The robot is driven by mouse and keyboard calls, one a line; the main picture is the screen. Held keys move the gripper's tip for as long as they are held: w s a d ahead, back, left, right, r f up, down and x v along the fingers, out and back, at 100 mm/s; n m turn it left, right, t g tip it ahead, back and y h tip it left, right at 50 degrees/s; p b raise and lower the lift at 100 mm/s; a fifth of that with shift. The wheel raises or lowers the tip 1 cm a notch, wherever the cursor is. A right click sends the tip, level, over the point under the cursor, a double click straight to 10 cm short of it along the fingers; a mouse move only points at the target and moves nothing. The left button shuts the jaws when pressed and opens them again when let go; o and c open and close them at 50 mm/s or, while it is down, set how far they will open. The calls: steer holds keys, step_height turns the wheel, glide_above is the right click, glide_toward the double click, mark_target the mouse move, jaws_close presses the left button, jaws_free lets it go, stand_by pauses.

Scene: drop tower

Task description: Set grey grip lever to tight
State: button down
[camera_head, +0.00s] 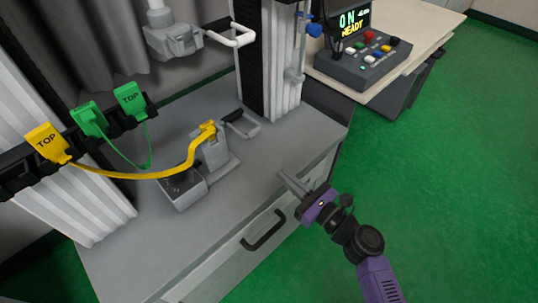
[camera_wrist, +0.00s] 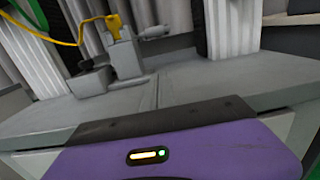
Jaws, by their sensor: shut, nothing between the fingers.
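A grey clamp fixture (camera_head: 213,153) stands on the grey bench top, with a yellow plug (camera_head: 207,129) at its top. A dark grey loop lever (camera_head: 243,124) sticks out to its right and looks like the grip lever. The fixture (camera_wrist: 126,60) and a grey lever end (camera_wrist: 153,33) also show in the wrist view, ahead and left of centre. My gripper (camera_head: 282,175) is shut and empty, near the bench's front right edge, apart from both levers.
A yellow cable (camera_head: 135,176) and a green cable (camera_head: 125,160) hang from tagged plugs on a black rail at left. A small grey box (camera_head: 182,190) stands beside the fixture. A control box (camera_head: 360,55) reads "ON READY". The bench top (camera_head: 255,170) between gripper and fixture is clear.

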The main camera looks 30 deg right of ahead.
steer(key=x, duration=0.9)
steer(key=r, duration=0.1)
steer(key=w+r+p, duration=0.1)
steer(key=r, duration=0.1)
steer(key=shift+w+a+r, duration=0.1)
steer(key=shift+a+r, duration=0.05)
steer(key=shift+a, duration=0.05)
steer(key=shift+w+r+p, duration=0.1)
steer(key=shift+r+p, duration=0.25)
steer(key=shift+r, duration=0.05)
